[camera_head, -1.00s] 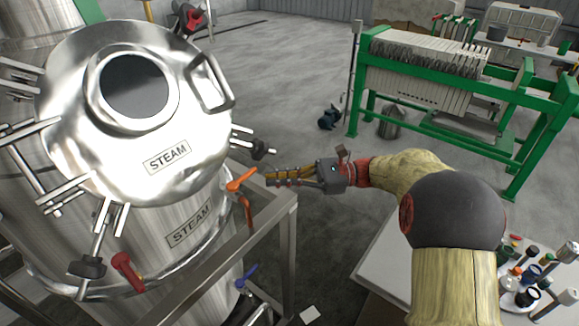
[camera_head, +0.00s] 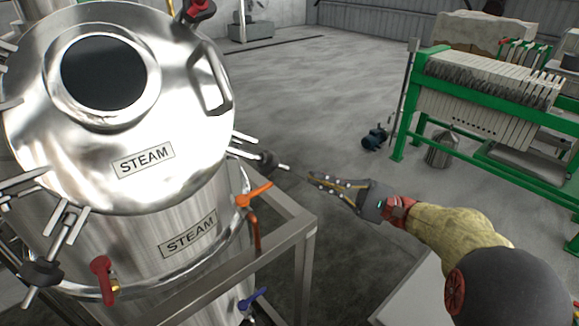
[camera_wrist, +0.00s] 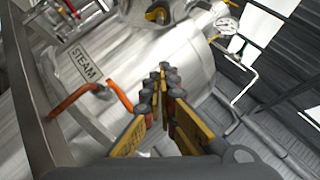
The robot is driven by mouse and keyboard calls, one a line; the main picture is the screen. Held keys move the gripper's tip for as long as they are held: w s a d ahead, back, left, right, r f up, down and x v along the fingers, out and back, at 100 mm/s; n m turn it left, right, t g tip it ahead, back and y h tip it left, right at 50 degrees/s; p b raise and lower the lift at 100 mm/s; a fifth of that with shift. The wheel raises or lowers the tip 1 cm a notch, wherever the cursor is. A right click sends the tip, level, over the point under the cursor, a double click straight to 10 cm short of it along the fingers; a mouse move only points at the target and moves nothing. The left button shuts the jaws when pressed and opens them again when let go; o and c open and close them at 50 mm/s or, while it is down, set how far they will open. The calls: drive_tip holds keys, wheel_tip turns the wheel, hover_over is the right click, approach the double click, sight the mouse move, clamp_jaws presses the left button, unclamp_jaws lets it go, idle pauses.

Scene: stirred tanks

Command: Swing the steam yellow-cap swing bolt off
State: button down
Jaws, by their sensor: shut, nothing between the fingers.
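The steel tank (camera_head: 200,265) and its domed lid (camera_head: 195,130) both carry STEAM labels. A swing bolt (camera_head: 265,162) with a dark knob sticks out at the lid's right edge; its cap colour cannot be told in the head view. The wrist view shows a yellow cap (camera_wrist: 157,14) on a dark knob at the top, beyond the fingertips. My gripper (camera_head: 313,178) is to the right of the bolt, with its fingers pointing left and a gap between them and the bolt. In the wrist view my gripper (camera_wrist: 163,72) has its fingertips together, with nothing between them.
An orange-handled valve (camera_head: 254,194) and a steel frame (camera_head: 285,225) are just below the bolt. Other swing bolts (camera_head: 42,270) sit around the lid's left and front. A green-framed press (camera_head: 490,100) stands at the back right. Open floor lies between.

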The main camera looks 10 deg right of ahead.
sight(287, 169)
drive_tip(key=a+r+p, duration=0.1)
drive_tip(key=a+p, duration=0.1)
drive_tip(key=a+r+p, duration=0.2)
drive_tip(key=a+p, duration=0.1)
drive_tip(key=a+r+p, duration=0.1)
drive_tip(key=a+p, duration=0.1)
drive_tip(key=a, duration=0.1)
drive_tip(key=shift+s+r, duration=0.35)
drive_tip(key=shift+s, duration=0.05)
drive_tip(key=shift+s+d+r, duration=0.25)
drive_tip(key=shift+s+d, duration=0.05)
drive_tip(key=shift+s, duration=0.4)
